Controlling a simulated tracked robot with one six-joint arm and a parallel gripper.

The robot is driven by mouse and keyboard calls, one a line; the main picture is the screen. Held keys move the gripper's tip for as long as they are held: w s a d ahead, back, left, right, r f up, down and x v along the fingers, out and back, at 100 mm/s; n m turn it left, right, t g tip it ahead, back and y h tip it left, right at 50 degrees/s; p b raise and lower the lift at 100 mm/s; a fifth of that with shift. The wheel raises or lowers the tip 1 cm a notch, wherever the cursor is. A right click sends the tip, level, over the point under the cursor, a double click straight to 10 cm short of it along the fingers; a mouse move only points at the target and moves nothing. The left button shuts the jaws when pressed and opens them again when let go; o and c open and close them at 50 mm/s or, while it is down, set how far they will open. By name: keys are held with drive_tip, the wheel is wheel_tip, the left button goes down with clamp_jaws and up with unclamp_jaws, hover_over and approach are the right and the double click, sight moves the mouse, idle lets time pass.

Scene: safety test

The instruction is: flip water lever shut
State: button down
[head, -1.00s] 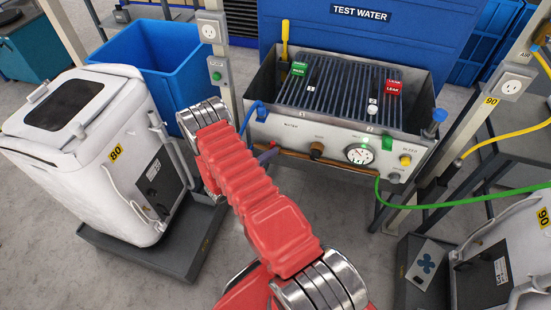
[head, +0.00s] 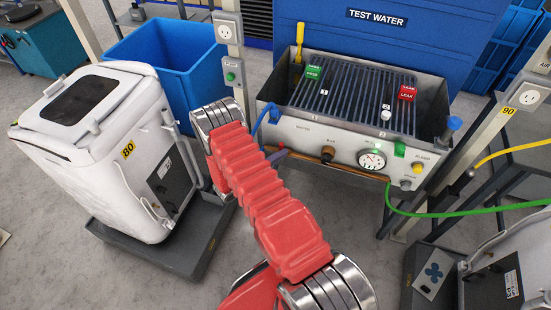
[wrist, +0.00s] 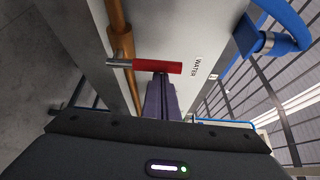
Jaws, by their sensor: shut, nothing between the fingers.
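The water lever (wrist: 155,66) has a red handle and a silver stem in the wrist view. It lies crosswise to the copper pipe (wrist: 121,38), its handle pointing right toward the WATER label on the grey panel (wrist: 185,35). My gripper (wrist: 160,77) shows as purple fingers, shut and empty, with the tips just below the red handle in the picture. I cannot tell whether they touch it. In the head view my red arm reaches to the left front of the test tank (head: 330,132), and the lever is hard to make out there.
A blue hose (wrist: 285,28) joins the tank at the right in the wrist view. In the head view, a white wheeled unit (head: 95,150) and a blue bin (head: 165,50) stand left of my arm. A green hose (head: 470,212) and a post (head: 490,150) are at the right.

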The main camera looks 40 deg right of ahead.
drive_tip(key=s+d, duration=0.2)
drive_tip(key=s, duration=0.2)
drive_tip(key=a, duration=1)
drive_tip(key=shift+s+a, duration=0.15)
drive_tip(key=shift+a, duration=0.05)
drive_tip(key=shift+f, duration=0.1)
